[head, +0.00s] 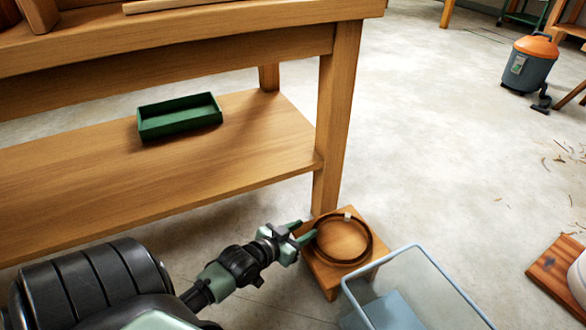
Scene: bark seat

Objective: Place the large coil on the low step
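The large coil (369,250), a dark brown ring of bark-like strip with a small pale piece at its far rim, lies flat on the low step (331,281). The step is a small wooden stool beside the workbench leg. Wood of the step's top shows through the ring. My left gripper (309,228) is at the coil's left side, with its green fingers apart. One fingertip is close to the coil's rim; I cannot tell whether it touches. My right gripper is not in view.
A wooden workbench (340,100) has a lower shelf (230,165) bearing a green tray (180,116). A clear-walled bin (440,275) stands right of the step. A shop vacuum (529,65) is at far right, and a wooden board (553,265) with a white container at lower right. Middle floor is clear.

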